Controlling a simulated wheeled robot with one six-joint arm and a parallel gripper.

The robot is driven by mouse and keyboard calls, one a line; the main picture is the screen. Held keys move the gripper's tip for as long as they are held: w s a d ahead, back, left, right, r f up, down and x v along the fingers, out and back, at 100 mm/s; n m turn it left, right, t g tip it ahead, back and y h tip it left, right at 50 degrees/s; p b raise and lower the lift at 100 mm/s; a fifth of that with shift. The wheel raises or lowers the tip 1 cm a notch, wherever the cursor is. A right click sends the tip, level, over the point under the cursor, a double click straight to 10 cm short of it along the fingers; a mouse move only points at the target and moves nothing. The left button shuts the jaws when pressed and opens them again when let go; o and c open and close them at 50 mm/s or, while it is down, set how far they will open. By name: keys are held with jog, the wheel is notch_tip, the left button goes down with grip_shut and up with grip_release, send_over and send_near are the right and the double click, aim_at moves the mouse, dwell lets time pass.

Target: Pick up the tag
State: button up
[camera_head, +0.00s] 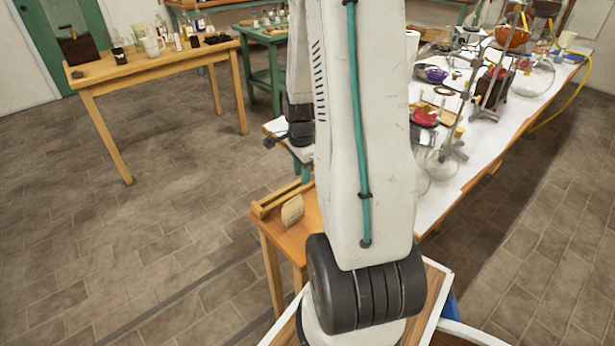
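A small beige, rounded piece that looks like the tag (292,211) stands tilted or leaning on the low wooden table (309,228), near its left edge. I cannot read any marking on it. My gripper (285,145) shows as dark parts left of my white arm, above and beyond the tag in the picture. It is apart from the tag. My arm hides part of the gripper, and whether its fingers are open or shut does not show.
A long white-topped bench (478,165) with flasks, stands and bowls runs along the right. A wooden table (150,72) with jars and cups stands at the back left. A green table (262,75) stands behind. The tiled floor (170,215) at left is clear.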

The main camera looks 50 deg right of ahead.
grip_shut()
jog(key=shift+r, duration=0.15)
jog(key=shift+r, duration=0.65)
jog(key=shift+s+r, duration=0.2)
jog(key=shift+r, duration=0.9)
jog(key=s+d, duration=0.2)
jog(key=s, duration=0.5)
jog(key=s+d+r, duration=0.1)
jog(key=s+d, duration=0.1)
jog(key=s, duration=0.6)
jog(key=shift+d, duration=0.4)
